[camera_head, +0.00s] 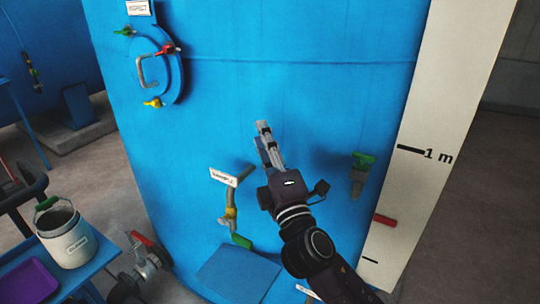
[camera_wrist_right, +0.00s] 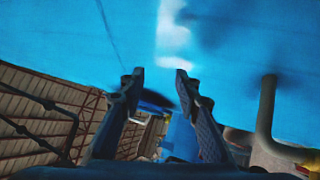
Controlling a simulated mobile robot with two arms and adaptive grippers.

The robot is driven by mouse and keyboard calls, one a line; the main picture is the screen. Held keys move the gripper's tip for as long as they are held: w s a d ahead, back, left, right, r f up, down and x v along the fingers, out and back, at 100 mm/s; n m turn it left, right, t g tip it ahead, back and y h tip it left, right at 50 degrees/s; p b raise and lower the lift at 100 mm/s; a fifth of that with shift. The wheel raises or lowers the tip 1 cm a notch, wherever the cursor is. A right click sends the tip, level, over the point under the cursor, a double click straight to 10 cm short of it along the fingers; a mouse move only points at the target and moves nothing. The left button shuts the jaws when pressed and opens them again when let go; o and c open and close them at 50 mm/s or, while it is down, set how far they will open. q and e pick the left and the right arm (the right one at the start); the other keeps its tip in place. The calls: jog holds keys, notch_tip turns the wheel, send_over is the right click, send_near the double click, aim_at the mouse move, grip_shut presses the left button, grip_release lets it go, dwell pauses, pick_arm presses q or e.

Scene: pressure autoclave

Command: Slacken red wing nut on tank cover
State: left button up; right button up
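The red wing nut (camera_head: 166,49) sits at the upper right rim of the round blue tank cover (camera_head: 172,77), at the upper left of the head view. A green wing nut (camera_head: 124,31) and a yellow wing nut (camera_head: 153,102) sit on the same cover. My right gripper (camera_head: 263,128) is in front of the tank wall, below and right of the cover, well apart from the red nut. In the right wrist view its two fingers (camera_wrist_right: 157,77) are spread with nothing between them. That view does not show the red nut. My left gripper is not in view.
A sampling pipe (camera_head: 231,212) with a label juts from the tank (camera_head: 300,90) left of my right arm. A green-handled valve (camera_head: 362,163) is to its right. A white bucket (camera_head: 66,238) stands on a blue table at lower left. The wall between gripper and cover looks clear.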

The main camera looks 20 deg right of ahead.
jog(key=f, duration=0.1)
jog(key=d+f+m+g, duration=0.1)
jog(key=f, duration=0.1)
jog(key=f+m+h, duration=0.1)
jog(key=shift+s+d+f+g, duration=0.2)
jog(key=shift+d+g, duration=0.05)
jog(key=shift+g, duration=0.05)
